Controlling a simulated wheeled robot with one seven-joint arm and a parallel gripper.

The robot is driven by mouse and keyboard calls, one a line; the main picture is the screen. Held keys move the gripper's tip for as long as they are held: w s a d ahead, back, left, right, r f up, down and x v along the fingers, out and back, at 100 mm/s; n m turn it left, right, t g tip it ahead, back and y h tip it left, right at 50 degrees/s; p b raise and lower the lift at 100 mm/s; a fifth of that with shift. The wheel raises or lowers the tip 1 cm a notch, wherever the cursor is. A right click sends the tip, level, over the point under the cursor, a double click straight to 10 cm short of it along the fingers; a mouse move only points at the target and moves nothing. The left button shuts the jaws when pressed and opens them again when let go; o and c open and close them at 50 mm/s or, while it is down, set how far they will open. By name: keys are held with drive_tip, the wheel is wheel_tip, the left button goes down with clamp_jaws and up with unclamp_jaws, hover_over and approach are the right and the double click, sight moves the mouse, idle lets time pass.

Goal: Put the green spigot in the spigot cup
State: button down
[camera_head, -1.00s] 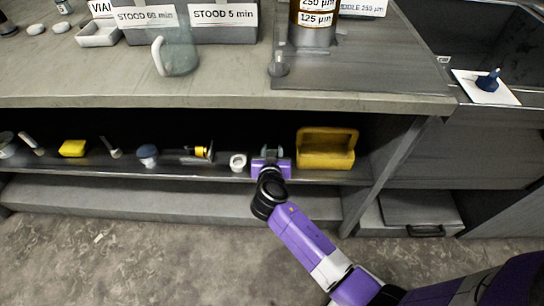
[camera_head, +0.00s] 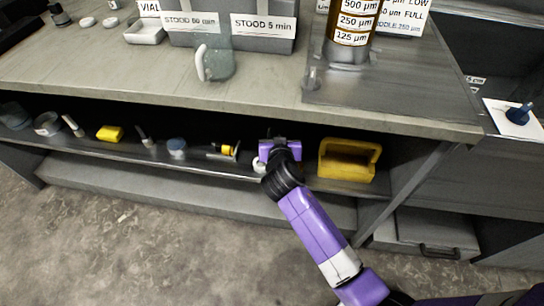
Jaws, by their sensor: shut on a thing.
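My gripper (camera_head: 279,144) is at the low shelf under the worktop, purple body seen from behind. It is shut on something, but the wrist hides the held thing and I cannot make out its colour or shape. A small white round cup (camera_head: 259,166) stands on the shelf just left of my gripper, partly covered by it; it may be the spigot cup. I cannot tell whether gripper and cup touch. No green spigot can be made out in the view.
The worktop (camera_head: 150,82) overhangs the shelf.

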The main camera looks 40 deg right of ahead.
drive_tip(key=w+a+f+n+y, duration=0.1)
drive_tip(key=w+a+f, duration=0.1)
drive_tip(key=w+a+f+n+t+y+b, duration=0.1)
drive_tip(key=w+a+f, duration=0.1)
drive_tip(key=f, duration=0.1)
drive_tip(key=shift+w+f+t, duration=0.1)
drive_tip(key=shift+w+t, duration=0.2)
drive_tip(key=shift+w, duration=0.05)
drive_tip(key=shift+f+b, duration=0.75)
drive_tip(key=shift+f, duration=1.35)
drive_tip(key=shift+f, duration=0.1)
drive_tip(key=shift+f, duration=0.15)
drive_tip(key=c, duration=1)
unclamp_jaws()
